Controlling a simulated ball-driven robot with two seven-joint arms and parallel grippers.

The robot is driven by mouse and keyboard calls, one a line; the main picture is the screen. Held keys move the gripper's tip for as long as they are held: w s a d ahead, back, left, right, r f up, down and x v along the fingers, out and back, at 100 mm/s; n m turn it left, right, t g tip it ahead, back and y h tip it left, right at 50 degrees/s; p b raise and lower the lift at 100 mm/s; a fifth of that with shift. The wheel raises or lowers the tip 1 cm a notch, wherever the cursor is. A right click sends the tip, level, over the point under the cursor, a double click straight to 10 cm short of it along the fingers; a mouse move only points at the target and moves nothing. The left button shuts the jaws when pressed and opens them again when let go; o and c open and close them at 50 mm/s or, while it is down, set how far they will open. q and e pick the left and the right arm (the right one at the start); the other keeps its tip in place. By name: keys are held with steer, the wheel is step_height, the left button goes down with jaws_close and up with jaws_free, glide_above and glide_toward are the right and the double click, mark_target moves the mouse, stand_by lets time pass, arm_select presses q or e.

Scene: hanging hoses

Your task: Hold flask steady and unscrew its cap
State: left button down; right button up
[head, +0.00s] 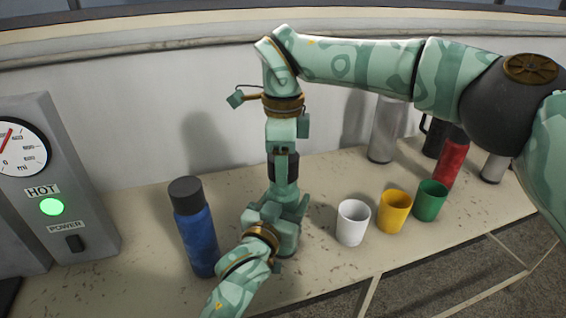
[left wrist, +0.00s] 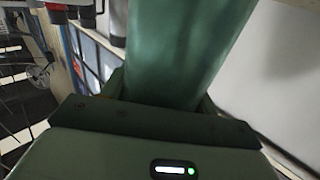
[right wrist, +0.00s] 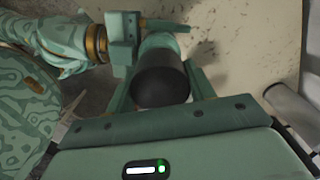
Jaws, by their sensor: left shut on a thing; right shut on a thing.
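A green flask (left wrist: 180,45) fills the middle of the left wrist view, between the fingers of my left gripper (left wrist: 165,95). In the head view it is mostly hidden by my grippers. My left gripper (head: 275,222) is shut around its body from the front. The dark cap (right wrist: 160,85) sits between the fingers of my right gripper (right wrist: 160,100) in the right wrist view. My right gripper (head: 284,168) reaches down from above in the head view and is shut on this cap. The cap lines up with the flask; I cannot tell how far it is turned.
A blue flask with a black cap (head: 197,238) stands close left. White (head: 352,224), yellow (head: 395,212) and green (head: 430,201) cups stand right. Behind them are a steel flask (head: 385,132) and a red flask (head: 453,162). A grey gauge box (head: 85,205) stands far left on the counter (head: 340,268).

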step_height(320, 180, up, 4)
steer(key=shift+f, duration=0.1)
arm_select(q)
steer(key=shift+c, duration=1.6)
jaws_free()
